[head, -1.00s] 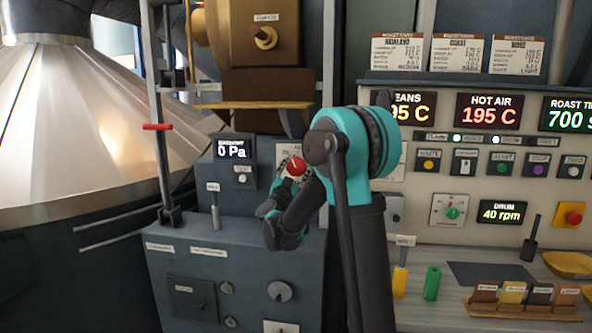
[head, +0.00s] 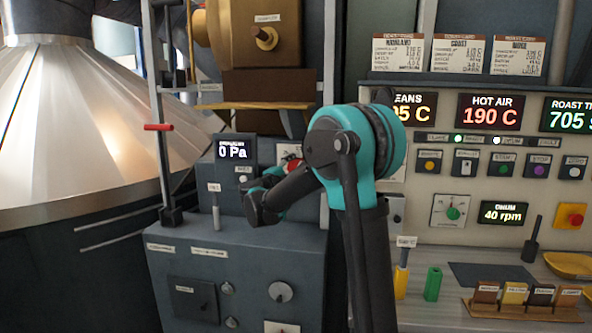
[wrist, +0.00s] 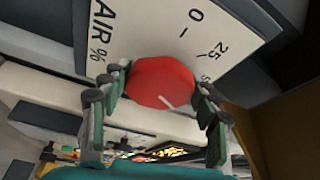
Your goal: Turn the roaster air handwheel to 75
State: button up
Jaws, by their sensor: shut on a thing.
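The roaster air handwheel is a red round knob (wrist: 160,82) on a white dial plate (wrist: 150,30) marked "AIR %" in the wrist view. The marks 0, 25 and part of a 50 show; higher marks are out of sight. The knob's white pointer line slants to the lower right, past the partly hidden 50. My gripper (wrist: 158,88) is shut on the knob, one finger on each side. In the head view, the red knob (head: 291,162) is mostly hidden behind my gripper and wrist.
A pressure display (head: 234,150) reading 0 Pa stands left of the knob. A lever (head: 215,212) rises from the grey cabinet (head: 190,255) below. A wooden ledge (head: 255,105) hangs above. The hot air display (head: 489,111) reads 190 C.

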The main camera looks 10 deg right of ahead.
jog(key=shift+m+g, duration=0.5)
jog(key=shift+m, duration=0.8)
jog(key=shift+y, duration=0.3)
jog(key=o, duration=1.2)
jog(key=v, duration=1.2)
jog(key=shift+r, duration=0.15)
